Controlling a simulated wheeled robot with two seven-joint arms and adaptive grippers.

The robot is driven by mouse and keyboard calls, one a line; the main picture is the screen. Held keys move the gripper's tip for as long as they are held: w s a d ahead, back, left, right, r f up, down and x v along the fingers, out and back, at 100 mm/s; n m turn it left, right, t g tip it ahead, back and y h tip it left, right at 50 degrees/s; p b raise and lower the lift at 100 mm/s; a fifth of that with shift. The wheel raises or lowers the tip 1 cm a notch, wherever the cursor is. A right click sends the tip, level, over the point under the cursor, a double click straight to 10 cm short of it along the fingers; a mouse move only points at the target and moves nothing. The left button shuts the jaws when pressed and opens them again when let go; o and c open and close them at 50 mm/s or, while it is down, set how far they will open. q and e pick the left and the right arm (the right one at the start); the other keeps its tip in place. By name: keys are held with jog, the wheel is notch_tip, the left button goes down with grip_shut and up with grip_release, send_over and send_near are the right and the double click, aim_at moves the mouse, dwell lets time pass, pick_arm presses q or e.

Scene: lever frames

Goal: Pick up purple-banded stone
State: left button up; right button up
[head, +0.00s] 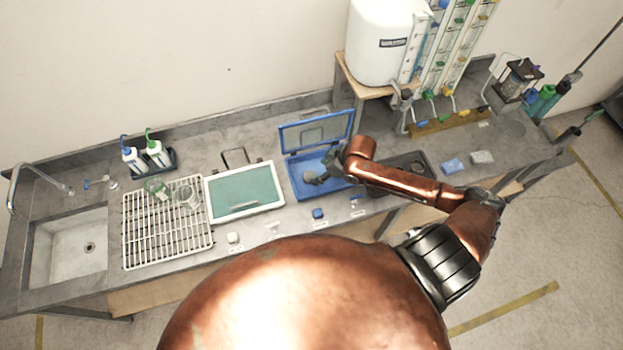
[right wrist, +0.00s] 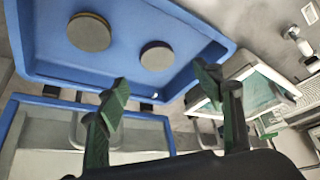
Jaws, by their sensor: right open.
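Two dark round stones lie in the blue open-lidded box (head: 298,190). In the right wrist view, one stone (right wrist: 89,31) is at the upper left and has a tan-looking rim. The other stone (right wrist: 156,55) is right of it, with a darker, brownish-purple rim; I cannot surely tell which has the purple band. My right gripper (right wrist: 168,97) is open and empty, its fingers apart below the stones in that view. In the head view the right gripper (head: 328,168) is over the box and partly hides its inside. My left gripper is not in view.
The box's raised lid (head: 316,131) stands at its back. A white tray with a green surface (head: 243,191) is left of it, then a white rack (head: 165,235) with glassware and a sink (head: 70,252). Small blue and white items lie along the front edge.

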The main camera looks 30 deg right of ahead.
aim_at(310, 176)
jog(key=shift+w+f, duration=0.25)
jog(key=shift+w, duration=0.1)
jog(key=p+x, duration=0.1)
jog(key=x, duration=0.6)
jog(key=shift+s+d, duration=0.1)
jog(key=shift+d, duration=0.05)
jog(key=c, duration=1.3)
jog(key=shift+o, duration=0.2)
jog(key=shift+r, duration=0.1)
